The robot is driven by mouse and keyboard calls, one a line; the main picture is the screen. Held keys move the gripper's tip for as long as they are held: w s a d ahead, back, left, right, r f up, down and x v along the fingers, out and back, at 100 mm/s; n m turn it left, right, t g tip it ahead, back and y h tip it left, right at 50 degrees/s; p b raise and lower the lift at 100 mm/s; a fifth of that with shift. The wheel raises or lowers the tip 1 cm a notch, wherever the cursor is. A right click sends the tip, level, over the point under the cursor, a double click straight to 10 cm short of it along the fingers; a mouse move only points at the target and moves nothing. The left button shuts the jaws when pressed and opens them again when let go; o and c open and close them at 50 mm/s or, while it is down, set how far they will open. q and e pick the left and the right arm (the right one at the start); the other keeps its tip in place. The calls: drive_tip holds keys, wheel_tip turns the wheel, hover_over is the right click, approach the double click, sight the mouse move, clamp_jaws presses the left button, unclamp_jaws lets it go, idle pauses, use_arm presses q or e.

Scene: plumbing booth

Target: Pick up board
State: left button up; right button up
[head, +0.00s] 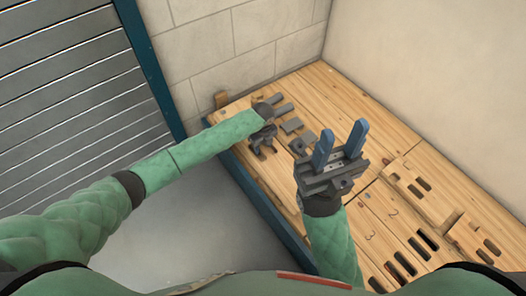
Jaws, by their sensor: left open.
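A light wooden board with slots (413,196) lies on the wooden bench at the right; I cannot tell if it is the task's board. A second slotted wooden piece (470,240) lies nearer the lower right corner, partly cut off. My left gripper (283,103) is over the far left end of the bench, apart from both pieces, open with nothing visible between its fingers. My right gripper (341,142) stands upright over the middle of the bench, its blue fingers apart and empty, left of the slotted board.
The wooden bench (375,125) has a blue front edge (262,188). Small grey blocks (302,142) and a dark fixture (264,142) lie near my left gripper. Dark slots (405,263) mark the near benchtop. Walls close off the back and right. The benchtop's far middle is clear.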

use_arm(q)
drive_tip(key=shift+f, duration=0.5)
drive_tip(key=shift+c, duration=0.4)
clamp_jaws()
drive_tip(key=shift+r, duration=0.1)
